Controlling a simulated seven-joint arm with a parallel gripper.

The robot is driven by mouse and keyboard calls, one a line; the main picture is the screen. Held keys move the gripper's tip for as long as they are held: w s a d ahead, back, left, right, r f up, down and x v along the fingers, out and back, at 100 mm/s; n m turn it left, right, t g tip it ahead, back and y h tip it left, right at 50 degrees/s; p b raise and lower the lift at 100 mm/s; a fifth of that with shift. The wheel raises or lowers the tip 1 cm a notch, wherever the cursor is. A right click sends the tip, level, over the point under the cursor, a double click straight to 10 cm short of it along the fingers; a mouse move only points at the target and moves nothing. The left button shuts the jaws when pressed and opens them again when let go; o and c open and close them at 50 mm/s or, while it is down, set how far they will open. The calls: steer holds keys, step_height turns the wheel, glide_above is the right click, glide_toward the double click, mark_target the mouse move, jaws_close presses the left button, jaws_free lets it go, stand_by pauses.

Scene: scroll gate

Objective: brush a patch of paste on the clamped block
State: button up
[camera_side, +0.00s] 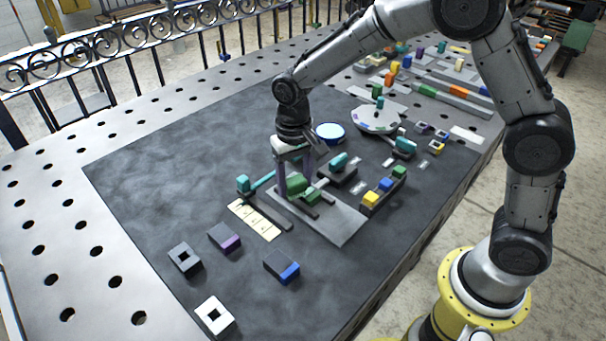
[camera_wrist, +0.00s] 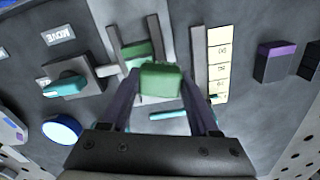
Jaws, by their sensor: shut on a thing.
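My gripper (camera_side: 295,182) is shut on a green block (camera_wrist: 161,83), low over a grey plate (camera_side: 340,230). In the wrist view the block sits between the two purple fingers. Another green piece (camera_wrist: 137,51) lies just beyond it, between the grey bars of what looks like the clamp; it also shows in the side view (camera_side: 312,196). I cannot tell whether the held block touches the plate or that piece. A teal rod (camera_side: 263,180), possibly the brush handle, lies behind my gripper with a teal block at its end. I cannot make out any paste patch.
A round pale-blue dish (camera_side: 331,132) stands behind my gripper. A dark fixture with a teal knob (camera_side: 340,160) and a rack of coloured blocks (camera_side: 385,186) stand to the right. A cream marked strip (camera_side: 256,220) lies left. The front-left mat holds several loose blocks, with free room between.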

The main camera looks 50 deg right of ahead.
steer(key=shift+a+r, duration=0.15)
steer(key=shift+a, duration=0.15)
steer(key=shift+r, duration=3.85)
